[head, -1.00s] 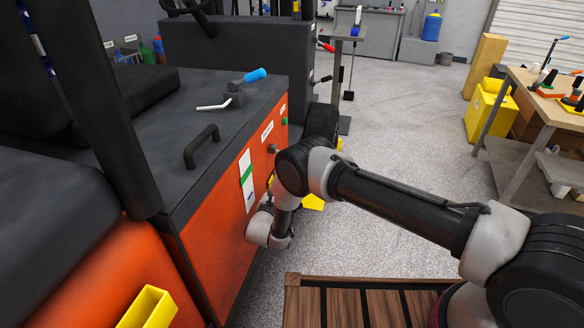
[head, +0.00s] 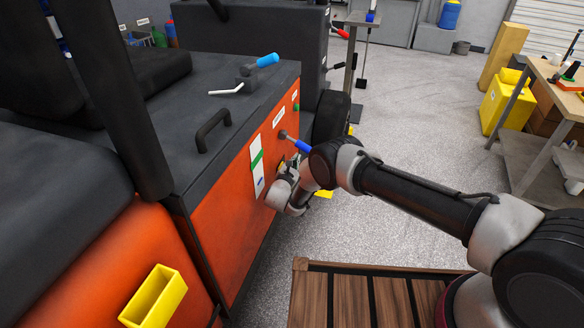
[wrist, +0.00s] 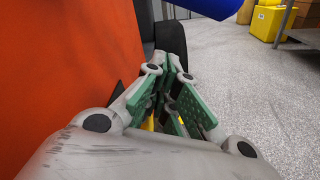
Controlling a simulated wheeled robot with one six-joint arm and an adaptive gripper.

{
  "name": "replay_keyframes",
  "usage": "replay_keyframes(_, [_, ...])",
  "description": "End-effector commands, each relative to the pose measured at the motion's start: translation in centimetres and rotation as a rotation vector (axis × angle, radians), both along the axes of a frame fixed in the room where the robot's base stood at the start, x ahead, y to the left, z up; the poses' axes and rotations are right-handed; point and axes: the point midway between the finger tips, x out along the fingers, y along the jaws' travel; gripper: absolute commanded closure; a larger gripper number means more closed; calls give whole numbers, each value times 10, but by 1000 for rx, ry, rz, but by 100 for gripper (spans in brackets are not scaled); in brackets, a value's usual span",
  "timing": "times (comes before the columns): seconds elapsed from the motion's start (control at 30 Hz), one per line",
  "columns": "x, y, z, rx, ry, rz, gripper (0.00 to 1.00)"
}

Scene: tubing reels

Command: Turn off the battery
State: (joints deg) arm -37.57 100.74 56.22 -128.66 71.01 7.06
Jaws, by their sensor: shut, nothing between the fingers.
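A lever with a blue grip (head: 303,147) sticks out from a grey pivot (head: 284,134) on the orange side panel (head: 226,214) of the vehicle. The labels are too small to read, so I cannot confirm it is the battery switch. My gripper (wrist: 168,68) is shut and empty, with green pads, close beside the orange panel in the wrist view. In the head view my wrist sits below the lever and hides most of the gripper. A blue shape (wrist: 215,7), probably the lever's grip, shows above and right of the fingers in the wrist view, apart from them.
A second blue-tipped lever (head: 267,60) and a black handle (head: 207,131) are on the vehicle's top. A yellow holder (head: 153,296) is on its near side. A wooden slatted surface (head: 365,292) lies in front. The floor to the right is open up to the workbench (head: 540,90).

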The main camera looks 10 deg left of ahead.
Motion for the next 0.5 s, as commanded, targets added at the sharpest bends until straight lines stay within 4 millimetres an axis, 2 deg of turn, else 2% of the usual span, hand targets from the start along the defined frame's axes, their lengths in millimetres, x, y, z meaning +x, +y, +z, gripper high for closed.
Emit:
replay_keyframes(0.07, [7,-2,3,0,-1,0,100])
replay_keyframes(0.5, [-7,-14,33,-1,1,0,100])
